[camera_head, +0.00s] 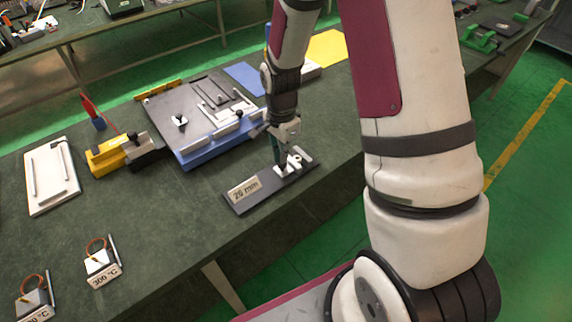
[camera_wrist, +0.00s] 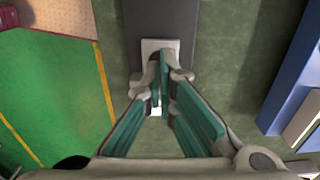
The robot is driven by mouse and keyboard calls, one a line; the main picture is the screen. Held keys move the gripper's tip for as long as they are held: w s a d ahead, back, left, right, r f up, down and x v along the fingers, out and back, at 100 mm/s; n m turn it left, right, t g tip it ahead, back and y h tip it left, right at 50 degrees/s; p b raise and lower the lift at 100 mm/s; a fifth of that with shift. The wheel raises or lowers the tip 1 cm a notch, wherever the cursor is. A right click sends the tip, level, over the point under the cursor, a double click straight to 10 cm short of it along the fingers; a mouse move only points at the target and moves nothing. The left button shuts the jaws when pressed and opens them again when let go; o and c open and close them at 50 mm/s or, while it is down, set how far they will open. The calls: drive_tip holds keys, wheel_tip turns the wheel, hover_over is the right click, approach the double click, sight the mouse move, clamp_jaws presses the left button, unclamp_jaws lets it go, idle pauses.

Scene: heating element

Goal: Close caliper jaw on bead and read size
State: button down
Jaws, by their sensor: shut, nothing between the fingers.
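The caliper fixture is a dark flat plate (camera_head: 240,205) near the table's front edge, with a label (camera_head: 244,189) that appears to read 20 mm. Pale blocks (camera_head: 300,161), probably its jaws, stand at its right end. My gripper (camera_head: 282,167) points down with its tips at these blocks; whether they touch is unclear. In the wrist view, the green-padded fingers of my gripper (camera_wrist: 161,72) are closed together with nothing held, over a pale block (camera_wrist: 160,44) on the dark plate (camera_wrist: 160,18). I cannot make out the bead; the fingers hide part of the fixture.
A blue-edged tray (camera_head: 215,147) with a dark top lies just behind the fixture. The table (camera_head: 170,225) is clear left of the fixture.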

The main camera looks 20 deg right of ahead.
drive_tip(key=shift+f, duration=0.45)
drive_tip(key=shift+d, duration=0.4)
idle(1.1)
drive_tip(key=shift+r+p, duration=1.25)
drive_tip(key=shift+r, duration=2.25)
wheel_tip(320, 180, up, 9)
drive_tip(key=s+a+n+t, duration=0.1)
drive_tip(key=s+n, duration=0.1)
drive_tip(key=n, duration=0.1)
wheel_tip(320, 180, up, 10)
drive_tip(key=n+t, duration=0.2)
drive_tip(key=n, duration=0.2)
hover_over(284, 174)
drive_tip(key=s+a, duration=0.1)
drive_tip(key=s, duration=0.5)
drive_tip(key=s+a+r+n+t, duration=0.1)
drive_tip(key=s+r+n, duration=0.3)
drive_tip(key=s, duration=0.3)
drive_tip(key=s+a+r+n+t, duration=0.1)
drive_tip(key=s+r+n, duration=0.3)
drive_tip(key=s, duration=0.3)
drive_tip(key=shift+s+r+t, duration=0.25)
drive_tip(key=shift+r+t, duration=0.05)
drive_tip(key=shift+r, duration=0.05)
